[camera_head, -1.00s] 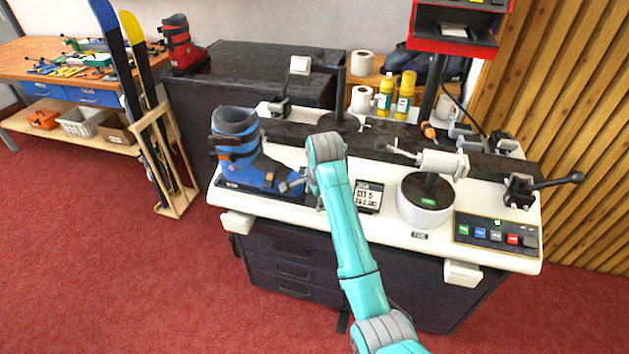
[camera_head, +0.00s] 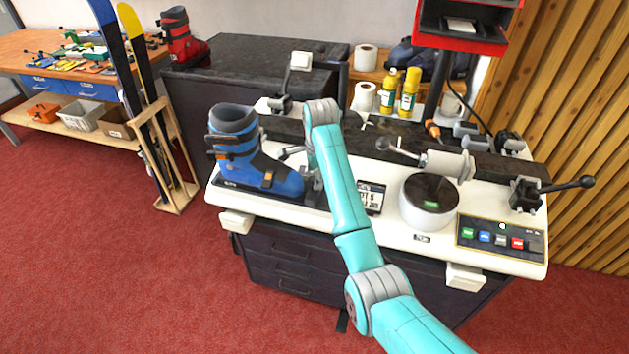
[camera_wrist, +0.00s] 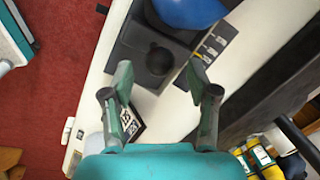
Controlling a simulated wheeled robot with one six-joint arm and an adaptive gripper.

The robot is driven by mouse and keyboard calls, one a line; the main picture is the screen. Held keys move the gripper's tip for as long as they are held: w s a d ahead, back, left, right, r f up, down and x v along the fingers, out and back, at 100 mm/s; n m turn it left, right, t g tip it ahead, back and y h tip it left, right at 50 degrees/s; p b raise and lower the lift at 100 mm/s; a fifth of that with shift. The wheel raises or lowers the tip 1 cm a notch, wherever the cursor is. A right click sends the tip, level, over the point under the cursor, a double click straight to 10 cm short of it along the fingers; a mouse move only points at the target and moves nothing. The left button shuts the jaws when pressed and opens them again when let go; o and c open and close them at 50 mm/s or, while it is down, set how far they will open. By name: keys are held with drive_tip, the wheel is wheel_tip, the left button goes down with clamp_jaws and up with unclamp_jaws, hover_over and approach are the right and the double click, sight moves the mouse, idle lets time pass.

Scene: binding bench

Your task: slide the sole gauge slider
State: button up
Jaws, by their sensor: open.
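The sole gauge slider, a dark block with a round black knob (camera_wrist: 158,61), shows in the wrist view at the toe of the blue boot (camera_wrist: 188,10). A dark plate with scale marks (camera_wrist: 214,44) lies beside it. My gripper (camera_wrist: 160,82) is open and empty; its fingertips appear on either side of the knob in the picture, though the height gap is hard to judge. In the head view the blue boot (camera_head: 250,165) stands upright on the bench left of my arm. There my gripper (camera_head: 290,152) shows partly beside the boot, and my arm mostly hides the slider.
A display card (camera_head: 371,197), a round white drum (camera_head: 428,200) and a button panel (camera_head: 500,238) are right of my arm. A clamp with a lever (camera_head: 525,192) stands at the right edge. Yellow bottles (camera_head: 409,92) stand at the back.

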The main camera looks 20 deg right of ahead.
drive_tip(key=shift+w+f, duration=0.15)
drive_tip(key=shift+f, duration=0.7)
drive_tip(key=shift+w+f, duration=0.15)
drive_tip(key=shift+f, duration=0.7)
clamp_jaws()
